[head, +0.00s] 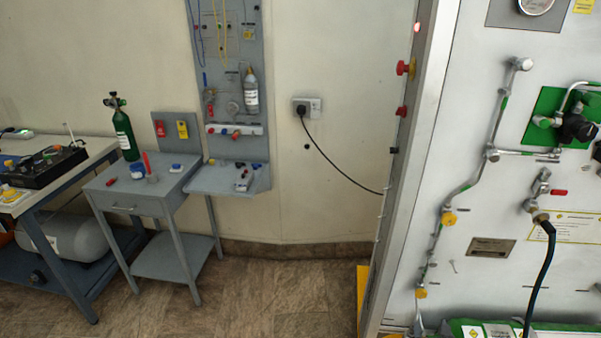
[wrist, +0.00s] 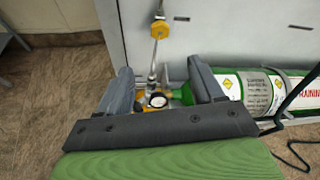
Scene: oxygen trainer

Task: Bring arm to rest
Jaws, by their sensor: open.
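My gripper (wrist: 160,92) shows in the wrist view with its two grey fingers spread apart and nothing held between them. Beyond the fingers are a small round gauge (wrist: 158,100) and brass fittings at the neck of a green cylinder (wrist: 262,92) lying on its side. I cannot tell the exact gap between the fingers and these fittings. My arm and gripper do not show in the head view. The cylinder shows partly at the bottom right of the head view (head: 470,328).
A large trainer panel (head: 480,210) with valves and pipes fills the right side. The tiled floor (head: 280,295) between is clear.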

